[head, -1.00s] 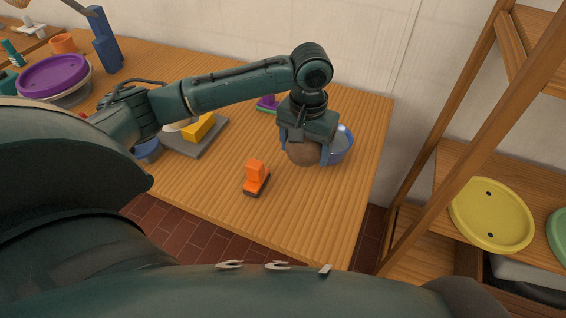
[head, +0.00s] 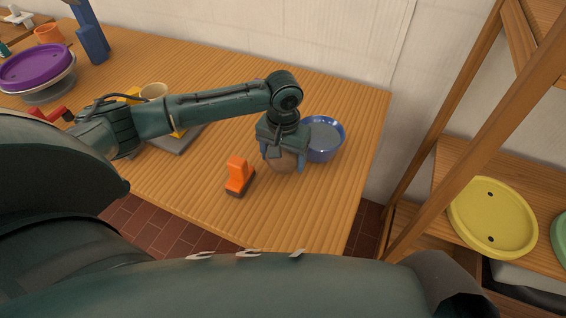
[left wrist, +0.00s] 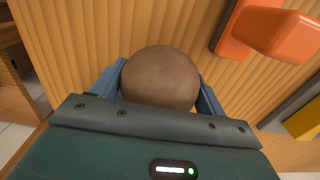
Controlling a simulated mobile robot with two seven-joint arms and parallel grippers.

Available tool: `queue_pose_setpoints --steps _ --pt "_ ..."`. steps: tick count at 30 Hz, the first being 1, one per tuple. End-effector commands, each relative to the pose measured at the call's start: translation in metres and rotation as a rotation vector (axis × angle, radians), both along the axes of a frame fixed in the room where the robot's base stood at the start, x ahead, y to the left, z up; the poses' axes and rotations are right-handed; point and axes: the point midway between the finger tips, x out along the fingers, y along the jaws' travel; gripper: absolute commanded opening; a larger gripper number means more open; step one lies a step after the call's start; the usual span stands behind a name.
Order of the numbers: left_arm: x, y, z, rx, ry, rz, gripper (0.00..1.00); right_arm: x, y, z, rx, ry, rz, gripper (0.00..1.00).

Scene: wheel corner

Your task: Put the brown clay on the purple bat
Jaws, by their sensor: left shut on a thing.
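The brown clay (head: 283,162) is a round ball between the blue fingers of my left gripper (head: 281,163), which is shut on it. It also shows in the left wrist view (left wrist: 160,77), with a finger on each side. I cannot tell how high it is above the table. The purple bat (head: 36,66) is a round disc on a grey wheel (head: 50,92) at the far left of the head view, well away from the clay. Nothing lies on the part of the bat that shows. My right gripper is not in view.
A blue bowl (head: 322,140) stands right behind the gripper. A shelf at right holds a yellow bat (head: 491,216).

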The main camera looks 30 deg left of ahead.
Motion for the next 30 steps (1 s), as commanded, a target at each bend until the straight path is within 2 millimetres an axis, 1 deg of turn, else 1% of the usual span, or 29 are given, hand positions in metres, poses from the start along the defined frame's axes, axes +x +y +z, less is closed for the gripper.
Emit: queue_pose_setpoints --steps 1,3,5,17,18,25,30 --pt "0.000 0.000 -0.009 0.000 0.000 0.000 0.33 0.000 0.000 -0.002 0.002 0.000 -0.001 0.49" --pt "0.001 -0.001 -0.017 -0.002 -0.001 0.000 0.33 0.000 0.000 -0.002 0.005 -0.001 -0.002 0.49" --pt "0.001 -0.001 -0.021 -0.002 -0.001 -0.001 0.33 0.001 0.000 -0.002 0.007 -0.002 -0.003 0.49" --pt "0.001 -0.001 -0.025 -0.002 -0.002 -0.001 0.33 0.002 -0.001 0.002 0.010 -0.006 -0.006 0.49" --pt "0.000 -0.001 -0.026 -0.001 0.000 -0.001 0.76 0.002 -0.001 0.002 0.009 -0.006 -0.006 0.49" --pt "0.000 0.000 -0.026 -0.001 0.000 -0.001 0.94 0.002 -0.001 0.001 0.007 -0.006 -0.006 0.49" --pt "0.000 0.000 -0.026 -0.001 0.000 -0.001 0.95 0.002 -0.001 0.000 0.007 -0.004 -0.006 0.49"
